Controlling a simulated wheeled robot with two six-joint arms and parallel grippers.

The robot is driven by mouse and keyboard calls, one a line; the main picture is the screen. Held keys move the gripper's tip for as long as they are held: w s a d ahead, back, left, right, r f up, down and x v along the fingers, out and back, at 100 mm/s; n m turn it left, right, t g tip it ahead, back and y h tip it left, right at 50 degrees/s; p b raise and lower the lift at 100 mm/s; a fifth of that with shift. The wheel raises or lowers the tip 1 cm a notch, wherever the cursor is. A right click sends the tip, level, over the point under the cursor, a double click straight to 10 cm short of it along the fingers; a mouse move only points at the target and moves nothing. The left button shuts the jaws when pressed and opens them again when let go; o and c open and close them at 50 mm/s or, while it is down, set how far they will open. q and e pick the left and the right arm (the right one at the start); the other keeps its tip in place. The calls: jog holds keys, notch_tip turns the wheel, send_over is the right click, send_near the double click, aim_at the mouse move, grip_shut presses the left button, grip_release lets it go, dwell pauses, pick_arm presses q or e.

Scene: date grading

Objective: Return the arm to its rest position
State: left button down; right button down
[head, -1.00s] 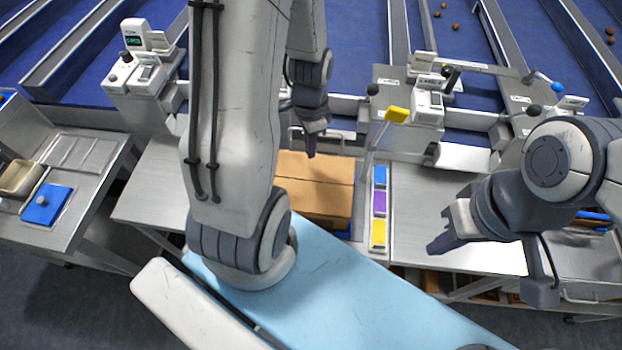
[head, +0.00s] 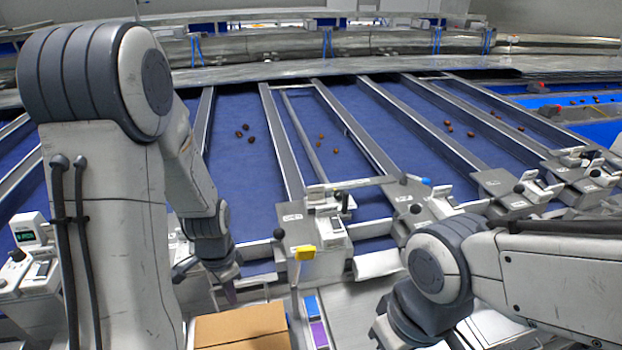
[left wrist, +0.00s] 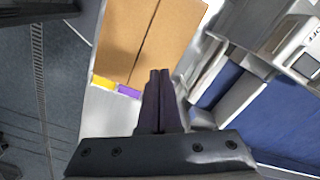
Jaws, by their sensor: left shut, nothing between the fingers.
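My left arm comes in from the left of the head view and hangs down. Its gripper (head: 230,292) is small there, just above and left of a closed cardboard box (head: 242,328). In the left wrist view the left gripper's dark fingers (left wrist: 160,78) are together with nothing between them. They point toward the same box (left wrist: 145,40), apparently apart from it. My right arm comes in from the right. Its gripper (head: 392,332) is partly cut off at the bottom edge, so its fingers cannot be made out.
A blue and purple strip (head: 317,325) lies right of the box. A yellow-topped lever (head: 304,253) and control units (head: 325,228) stand behind it. Blue lanes with several dates (head: 245,131) run away between metal rails (head: 283,150). The air above the lanes looks clear.

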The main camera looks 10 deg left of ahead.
pick_arm(q)
jog(key=s+d+r+b, duration=0.15)
jog(key=d+b, duration=0.55)
jog(key=d, duration=0.7)
jog(key=s+d+h+b, duration=0.1)
jog(key=s+d+b, duration=0.3)
jog(key=s+d, duration=0.3)
jog(key=s, duration=0.3)
jog(key=shift+s+d+r+m, duration=0.15)
jog(key=shift+d+r+m, duration=0.05)
jog(key=shift+r+m, duration=0.15)
